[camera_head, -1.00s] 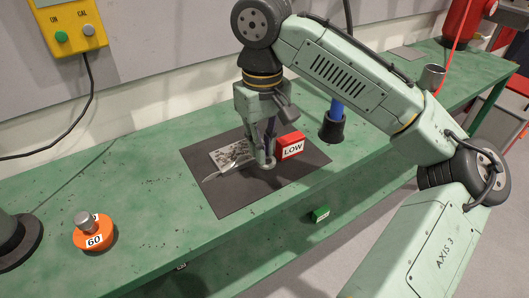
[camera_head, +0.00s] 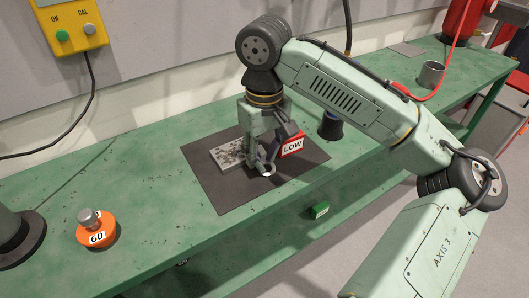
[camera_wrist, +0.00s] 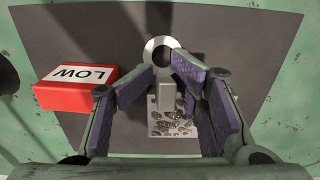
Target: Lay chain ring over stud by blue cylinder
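A silver ring (camera_wrist: 152,44) shows just past my fingertips in the wrist view, with a short grey piece between the fingers. In the head view the ring (camera_head: 268,173) shows low under my gripper (camera_head: 263,158). The purple-padded fingers of my gripper (camera_wrist: 162,70) converge beside the ring; whether they pinch it is unclear. A light plate with a dark, chain-like pattern (camera_wrist: 172,128) lies below; it is also in the head view (camera_head: 226,155). The dark blue cylinder (camera_head: 331,127) stands right of the mat, its top hidden by my arm. I cannot make out a stud.
A red block marked LOW (camera_wrist: 76,88) sits beside my gripper on the dark mat (camera_head: 228,192). An orange knob marked 60 (camera_head: 97,232) is at the bench's front left. A metal cup (camera_head: 431,75) stands at the back right. The bench between knob and mat is clear.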

